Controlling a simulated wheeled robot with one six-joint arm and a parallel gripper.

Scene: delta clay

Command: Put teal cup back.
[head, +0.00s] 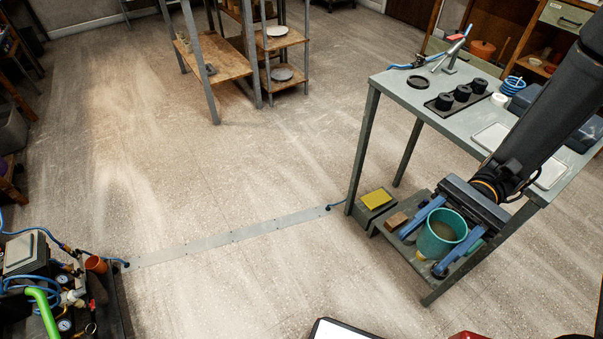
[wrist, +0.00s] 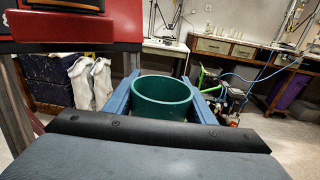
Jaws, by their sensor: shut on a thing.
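The teal cup (head: 436,246) is upright between the blue fingers of my gripper (head: 421,254), which is shut on it. In the head view it is seen over the lower shelf (head: 452,277) of the grey table; I cannot tell whether its base touches the shelf. Its inside looks brownish toward the bottom. In the wrist view the teal cup (wrist: 162,100) fills the space between the two fingers, with its rim level.
A brown block (head: 396,221) and a grey box with a yellow top (head: 376,199) are just left of the cup. Above is the grey tabletop (head: 425,98) with black cylinders (head: 462,93). A cable strip (head: 230,238) crosses open floor toward equipment at left.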

